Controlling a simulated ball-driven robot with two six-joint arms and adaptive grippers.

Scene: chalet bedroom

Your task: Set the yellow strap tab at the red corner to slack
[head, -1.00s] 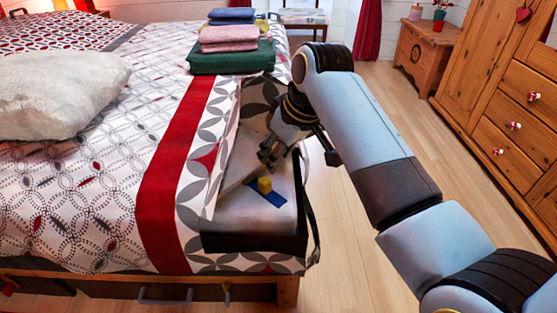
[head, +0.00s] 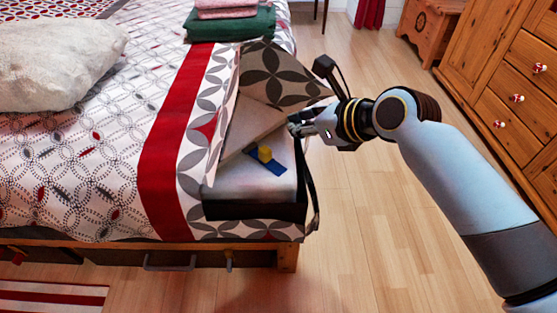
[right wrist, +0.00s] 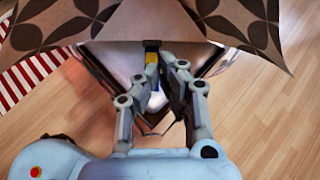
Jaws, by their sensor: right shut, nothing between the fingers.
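At the bed's near right corner, a yellow tab (head: 265,153) stands on a blue strap (head: 272,165) lying across the pale mattress (head: 240,185). The yellow tab also shows in the right wrist view (right wrist: 152,58), beyond my right fingers. My right gripper (head: 293,128) comes in from the right, just beyond and right of the tab in the head view. It is shut and empty, and looks apart from the tab. I see no red mark at the mattress corner itself. My left gripper is not in view.
A patterned cover flap (head: 278,75) is folded up behind the corner. A red band (head: 172,160) runs along the cover. A dark strap (head: 311,185) hangs at the corner. Folded towels (head: 230,24) lie farther back. Wooden floor (head: 370,220) is clear to the right, before the wardrobe (head: 510,75).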

